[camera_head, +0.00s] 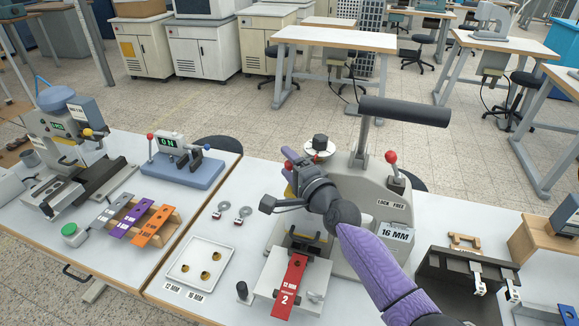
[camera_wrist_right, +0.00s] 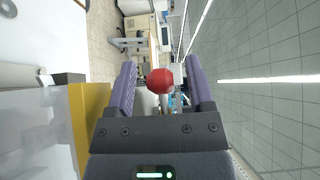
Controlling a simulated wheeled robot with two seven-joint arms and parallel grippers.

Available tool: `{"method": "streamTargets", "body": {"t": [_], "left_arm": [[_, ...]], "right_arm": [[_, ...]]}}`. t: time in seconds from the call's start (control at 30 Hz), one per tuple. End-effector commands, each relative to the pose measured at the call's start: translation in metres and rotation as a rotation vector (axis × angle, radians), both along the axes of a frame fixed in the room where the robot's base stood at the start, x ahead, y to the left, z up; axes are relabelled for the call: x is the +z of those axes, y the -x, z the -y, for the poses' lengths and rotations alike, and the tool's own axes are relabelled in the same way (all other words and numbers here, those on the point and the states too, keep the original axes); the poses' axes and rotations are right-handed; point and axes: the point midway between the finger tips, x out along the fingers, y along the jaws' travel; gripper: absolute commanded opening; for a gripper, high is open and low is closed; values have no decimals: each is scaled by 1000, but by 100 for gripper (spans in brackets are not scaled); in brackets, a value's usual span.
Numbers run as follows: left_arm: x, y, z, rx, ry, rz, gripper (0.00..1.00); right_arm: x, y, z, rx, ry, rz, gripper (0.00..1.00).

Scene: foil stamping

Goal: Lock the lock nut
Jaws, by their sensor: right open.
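The grey press (camera_head: 395,245) stands at the middle right of the bench, with a long black handle on top. A red ball knob (camera_head: 391,157) stands on its right part, above a "LOCK FREE" label. A black knob on a white disc (camera_head: 319,150) is at its top left. I cannot make out the lock nut with certainty. My right gripper (camera_head: 287,175) is in front of the press's left part and covers some of it. In the right wrist view its purple fingers are open, with a red ball (camera_wrist_right: 160,81) showing between them; whether they touch it is unclear. My left gripper is out of view.
A dark rack (camera_head: 460,275) stands at the right. Purple and orange plates lie on the left bench.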

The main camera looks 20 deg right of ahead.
Motion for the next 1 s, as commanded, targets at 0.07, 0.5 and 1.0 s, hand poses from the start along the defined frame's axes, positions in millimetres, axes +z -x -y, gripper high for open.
{"method": "streamTargets", "body": {"t": [0.07, 0.5, 1.0], "left_arm": [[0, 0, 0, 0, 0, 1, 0], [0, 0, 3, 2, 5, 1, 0], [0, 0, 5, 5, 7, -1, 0]], "right_arm": [[0, 0, 0, 0, 0, 0, 68], [0, 1, 0, 0, 1, -1, 0], [-1, 1, 0, 0, 2, -2, 0]]}}
